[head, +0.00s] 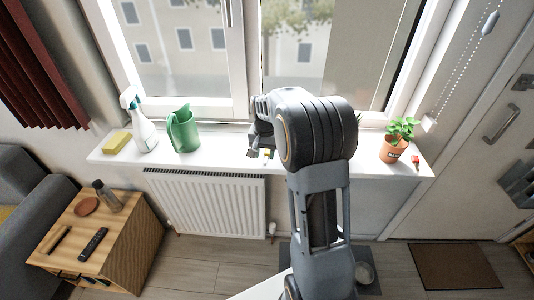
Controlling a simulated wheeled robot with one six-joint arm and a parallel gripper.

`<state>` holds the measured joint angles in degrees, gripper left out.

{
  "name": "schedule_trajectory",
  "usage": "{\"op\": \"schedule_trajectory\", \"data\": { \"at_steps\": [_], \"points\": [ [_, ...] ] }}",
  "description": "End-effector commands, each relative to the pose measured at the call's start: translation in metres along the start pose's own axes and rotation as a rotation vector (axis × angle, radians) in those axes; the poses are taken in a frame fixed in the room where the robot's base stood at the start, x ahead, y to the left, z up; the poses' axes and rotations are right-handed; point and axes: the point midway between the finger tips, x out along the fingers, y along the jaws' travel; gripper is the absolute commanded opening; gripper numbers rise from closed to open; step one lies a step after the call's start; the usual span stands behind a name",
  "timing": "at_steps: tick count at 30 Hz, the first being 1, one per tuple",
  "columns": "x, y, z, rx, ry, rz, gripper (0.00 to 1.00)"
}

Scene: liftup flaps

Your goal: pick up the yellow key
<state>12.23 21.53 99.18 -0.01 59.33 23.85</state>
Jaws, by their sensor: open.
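My arm reaches over the white window sill (215,160), and its wrist hides part of the sill behind it. My gripper (257,147) is open, pointing down close to the sill. Small coloured bits show right by the fingers: a yellow-green one (269,154), which may be the yellow key, and a darker green one. They are too small to tell shape or whether the fingers touch them. A small red item (415,160) lies at the sill's right end.
On the sill stand a yellow sponge (117,142), a spray bottle (143,127), a green jug (183,130) and a potted plant (396,145). A radiator (210,203) is below. A wooden side table (125,235) stands at the left. The window is behind.

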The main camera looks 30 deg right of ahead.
Motion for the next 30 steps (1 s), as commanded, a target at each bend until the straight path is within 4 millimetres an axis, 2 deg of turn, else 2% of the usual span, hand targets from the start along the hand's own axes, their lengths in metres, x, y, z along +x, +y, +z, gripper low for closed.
{"op": "schedule_trajectory", "data": {
  "at_steps": [6, 16, 30],
  "points": [
    [0.025, 0.0, 0.0, 0.0, -0.001, 0.0, 0.43],
    [0.03, 0.0, 0.0, 0.0, 0.001, 0.0, 0.43],
    [0.03, 0.0, 0.0, 0.0, 0.001, 0.0, 0.0]
  ]
}}
